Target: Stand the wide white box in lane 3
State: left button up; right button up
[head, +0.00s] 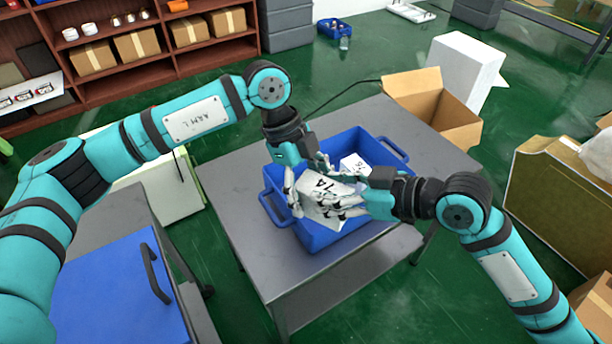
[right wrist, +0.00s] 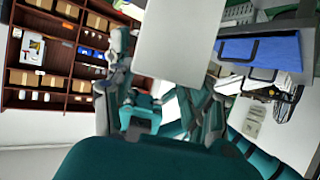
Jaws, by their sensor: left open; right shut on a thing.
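A white box (head: 318,187) with black characters, which look like "74", is tilted over the blue crate (head: 318,238). My right gripper (head: 338,207) is shut on this box from the right. The box shows as a large pale plain face in the right wrist view (right wrist: 175,40). My left gripper (head: 294,182) is open at the box's left side; whether it touches the box I cannot tell. A smaller-looking white box (head: 355,165) with dark marks sits in the back of the crate, partly hidden. No lane can be made out in these views.
The crate stands on a grey table (head: 225,190) with bare top around it. An open cardboard box (head: 430,105) is at its back right. A brown shelf unit (head: 150,75) stands at the back left. A blue lid with a handle (head: 120,295) is at the front left.

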pick_arm(q)
jog(key=shift+c, duration=0.2)
jog(key=c, duration=1.1)
pick_arm(e)
jog(key=shift+s, duration=0.1)
pick_arm(q)
jog(key=shift+c, duration=0.8)
pick_arm(e)
jog(key=o, duration=1.2)
jog(key=shift+a, duration=0.1)
jog(key=shift+o, duration=0.4)
jog(key=shift+d+r, duration=0.1)
jog(key=shift+d, duration=0.1)
